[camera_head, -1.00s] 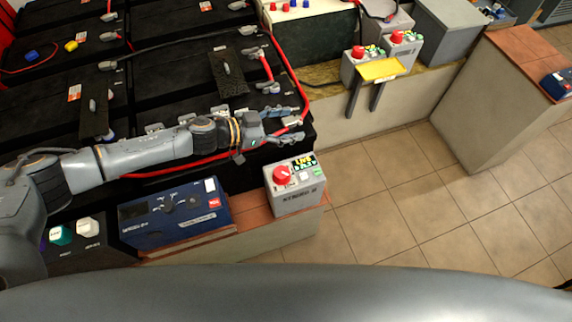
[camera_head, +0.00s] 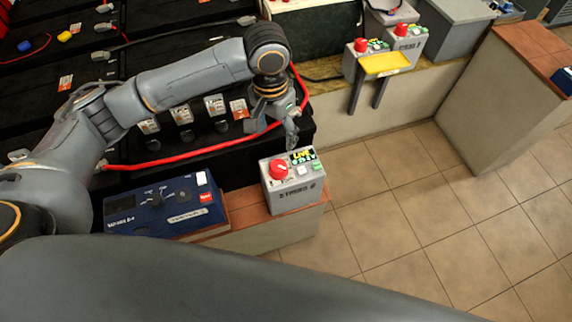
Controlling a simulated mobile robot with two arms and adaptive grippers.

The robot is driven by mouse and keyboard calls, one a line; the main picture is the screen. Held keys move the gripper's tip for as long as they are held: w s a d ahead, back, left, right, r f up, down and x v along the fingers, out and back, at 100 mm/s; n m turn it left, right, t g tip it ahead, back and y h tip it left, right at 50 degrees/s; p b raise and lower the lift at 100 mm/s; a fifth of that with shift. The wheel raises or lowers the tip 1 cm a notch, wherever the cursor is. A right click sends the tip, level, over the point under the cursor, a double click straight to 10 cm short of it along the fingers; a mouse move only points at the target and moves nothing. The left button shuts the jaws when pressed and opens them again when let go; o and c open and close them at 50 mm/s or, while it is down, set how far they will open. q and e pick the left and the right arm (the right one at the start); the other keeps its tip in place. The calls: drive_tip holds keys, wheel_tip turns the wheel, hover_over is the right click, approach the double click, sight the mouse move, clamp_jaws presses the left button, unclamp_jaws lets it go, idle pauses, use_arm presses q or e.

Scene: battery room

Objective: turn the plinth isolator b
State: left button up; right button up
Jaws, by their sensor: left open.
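The plinth isolator b (camera_head: 292,197) is a grey box lettered "STRING B" on a brick-topped plinth. On its top are a red rotary knob (camera_head: 278,169), a lit "LIVE" panel (camera_head: 302,156) and small buttons. My left gripper (camera_head: 291,137) hangs fingers down just behind the box, close above its back edge and apart from the red knob. It is open and holds nothing that I can see. My right gripper is not in view.
A blue instrument case (camera_head: 165,207) sits left of the isolator. Black battery blocks with a red cable (camera_head: 180,158) lie behind. Two more grey boxes with red knobs and a yellow plate (camera_head: 384,65) stand at the back. Tiled floor (camera_head: 400,205) is free on the right.

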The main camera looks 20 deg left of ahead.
sight(278, 165)
use_arm(q)
drive_tip(key=f, duration=0.7)
drive_tip(key=f+b, duration=0.1)
drive_tip(key=f, duration=0.5)
drive_tip(key=shift+s+d+f, duration=0.1)
drive_tip(key=shift+s+f, duration=0.1)
drive_tip(key=shift+f, duration=0.15)
drive_tip(key=c, duration=1.2)
